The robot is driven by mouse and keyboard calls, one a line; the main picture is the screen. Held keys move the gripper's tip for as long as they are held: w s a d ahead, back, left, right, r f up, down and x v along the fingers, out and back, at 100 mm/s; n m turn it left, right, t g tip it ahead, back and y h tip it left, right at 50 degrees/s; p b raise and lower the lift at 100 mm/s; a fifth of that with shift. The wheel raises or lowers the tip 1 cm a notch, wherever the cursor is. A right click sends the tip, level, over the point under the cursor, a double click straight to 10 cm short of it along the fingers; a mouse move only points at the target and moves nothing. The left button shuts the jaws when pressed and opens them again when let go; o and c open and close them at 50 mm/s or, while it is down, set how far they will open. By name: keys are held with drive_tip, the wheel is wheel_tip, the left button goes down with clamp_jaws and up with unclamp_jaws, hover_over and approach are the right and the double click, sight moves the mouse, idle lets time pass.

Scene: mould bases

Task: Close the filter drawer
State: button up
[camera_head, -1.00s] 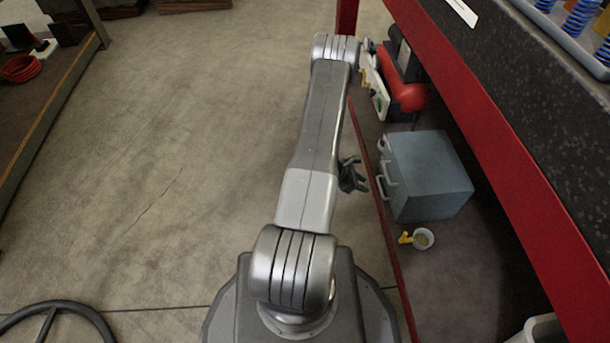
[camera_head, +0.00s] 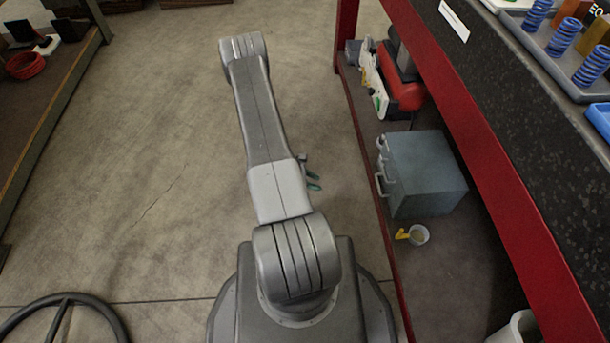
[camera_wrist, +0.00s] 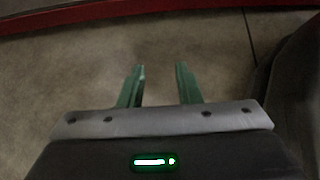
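A blue-grey cabinet (camera_head: 428,172) with pale handles (camera_head: 383,165) on its left face sits on the low shelf under the red-framed bench. I take it to hold the filter drawer; I cannot tell from this angle whether a drawer stands out. My gripper (camera_head: 314,181) is over the floor, left of the shelf's red front rail and apart from the cabinet. In the wrist view my gripper (camera_wrist: 160,72) has its two green fingers apart with nothing between them. The cabinet is not in the wrist view; a red rail (camera_wrist: 120,8) crosses its top.
A small cup with a yellow item (camera_head: 417,235) sits in front of the cabinet. A red object (camera_head: 402,95) lies behind it on the shelf. The bench's red beam (camera_head: 470,135) overhangs the shelf. The floor (camera_head: 150,170) to the left is open.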

drive_tip(key=shift+p+v, duration=0.3)
drive_tip(key=shift+v, duration=1.75)
drive_tip(key=shift+d, duration=0.1)
drive_tip(key=d+f+b, duration=0.2)
drive_tip(key=d, duration=0.7)
drive_tip(key=d+f+b, duration=0.3)
drive_tip(key=d, duration=0.6)
drive_tip(key=shift+w+f, duration=0.2)
drive_tip(key=shift+w, duration=0.15)
